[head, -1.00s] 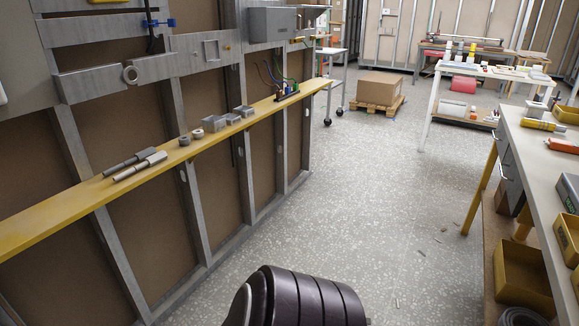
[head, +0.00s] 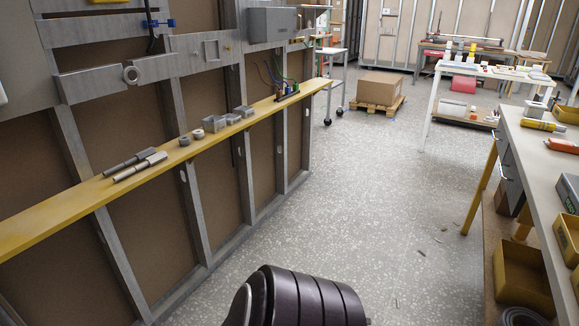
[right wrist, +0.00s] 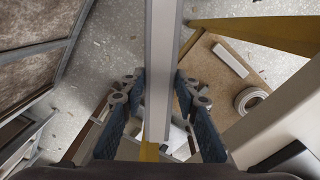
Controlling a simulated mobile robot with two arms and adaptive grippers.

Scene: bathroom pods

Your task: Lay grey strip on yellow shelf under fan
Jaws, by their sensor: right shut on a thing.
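The yellow shelf (head: 60,222) runs along the stud wall on the left of the head view. A grey box-shaped unit (head: 272,24) is fixed to the wall above the shelf's far part; I cannot tell whether it is the fan. In the right wrist view a long pale grey strip (right wrist: 162,45) passes between the fingers of my right gripper (right wrist: 157,92), which is shut on it. The strip's far end runs out of the picture at the top. My right gripper and the strip do not show in the head view. My left gripper is not in view.
On the shelf lie two grey rods (head: 140,166), small rings (head: 191,138), grey blocks (head: 215,123) and a wired part (head: 284,94). A workbench (head: 540,150) with yellow bins stands at right.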

